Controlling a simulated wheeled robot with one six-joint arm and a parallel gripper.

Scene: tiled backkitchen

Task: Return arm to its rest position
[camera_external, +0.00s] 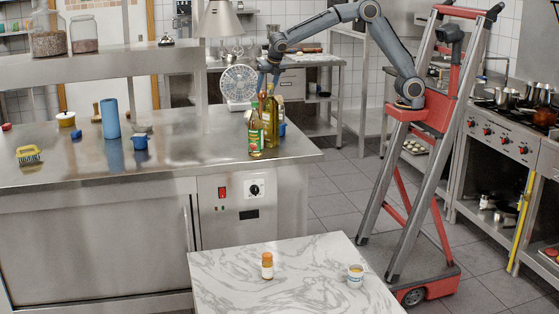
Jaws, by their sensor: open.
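My arm reaches left from its red mount on my wheeled frame, out over the right end of the steel counter (160,165). My gripper (265,90) points down at the tops of the bottles and is open. Two oil bottles stand upright close together there: a green-labelled bottle (256,135) in front and a yellow oil bottle (270,118) just behind it. The fingertips are small and partly merge with the bottle necks, so I cannot tell whether they touch.
A kitchen scale (238,84) stands behind the bottles. A blue cylinder (111,118), a blue pot (140,141) and a yellow basket (29,156) are further left. A marble table (300,285) in front holds an orange-capped jar (267,266) and a small cup (355,275). A stove is right.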

